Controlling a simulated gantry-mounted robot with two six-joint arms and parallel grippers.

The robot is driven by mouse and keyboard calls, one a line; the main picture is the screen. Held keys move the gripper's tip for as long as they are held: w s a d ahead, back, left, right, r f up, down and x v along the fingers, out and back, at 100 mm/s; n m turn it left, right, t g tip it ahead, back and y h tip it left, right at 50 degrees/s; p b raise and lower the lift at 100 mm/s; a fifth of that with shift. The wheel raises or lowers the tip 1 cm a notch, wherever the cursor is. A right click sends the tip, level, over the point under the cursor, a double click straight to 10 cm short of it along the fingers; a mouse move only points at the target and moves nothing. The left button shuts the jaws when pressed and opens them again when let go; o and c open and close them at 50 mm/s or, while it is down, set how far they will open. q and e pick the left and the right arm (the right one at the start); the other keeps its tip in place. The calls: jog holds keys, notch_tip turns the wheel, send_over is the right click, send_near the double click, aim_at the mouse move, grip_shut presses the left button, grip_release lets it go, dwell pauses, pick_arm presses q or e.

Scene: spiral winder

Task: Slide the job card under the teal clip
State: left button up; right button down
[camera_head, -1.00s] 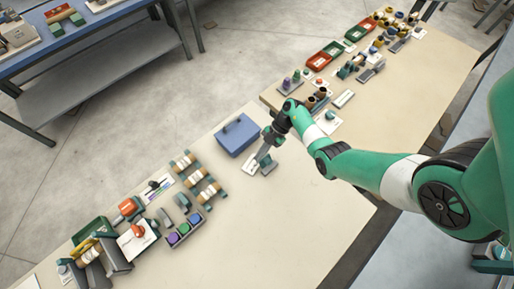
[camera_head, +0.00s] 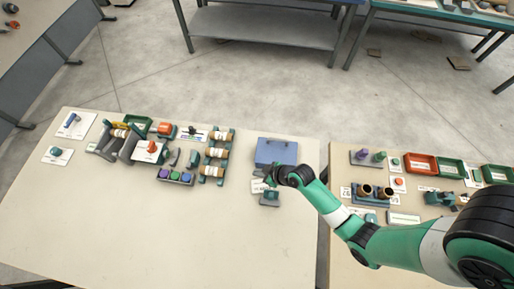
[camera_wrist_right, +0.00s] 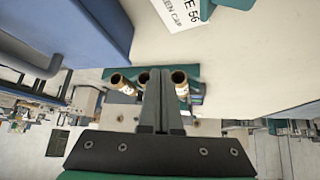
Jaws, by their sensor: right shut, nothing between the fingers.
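The white job card (camera_head: 257,186) lies on the near table, just below the blue box in the head view. The teal clip (camera_head: 271,196) sits on a grey base beside it, on the nearer side. My right gripper (camera_head: 268,181) is over the card, shut and empty. In the right wrist view its fingers (camera_wrist_right: 161,85) are together. That view shows part of the printed card (camera_wrist_right: 178,14) at the top, with a teal part (camera_wrist_right: 236,3) at its right end. Whether the card is under the clip cannot be told. My left gripper is not in view.
A blue box (camera_head: 276,152) stands just behind the card. Spool racks (camera_head: 216,154) and a tray with coloured buttons (camera_head: 175,177) stand to the left. A second table (camera_head: 400,255) with red and green bins is at right. The front of the near table is clear.

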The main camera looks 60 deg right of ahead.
aim_at(253, 182)
jog(key=shift+s+a+y, duration=0.2)
jog(key=shift+a+y, duration=0.1)
jog(key=shift+a, duration=0.4)
jog(key=shift+w+a, duration=0.1)
jog(key=shift+w, duration=0.05)
jog(key=shift+w+f, duration=0.25)
jog(key=b+x, duration=0.5)
jog(key=x, duration=0.4)
jog(key=shift+w+f, duration=0.1)
jog(key=shift+f, duration=0.3)
jog(key=s, duration=0.1)
jog(key=s+p, duration=0.2)
jog(key=shift+s+d+r, duration=0.25)
jog(key=shift+s, duration=0.25)
jog(key=shift+s+d, duration=0.2)
jog(key=shift+s, duration=1)
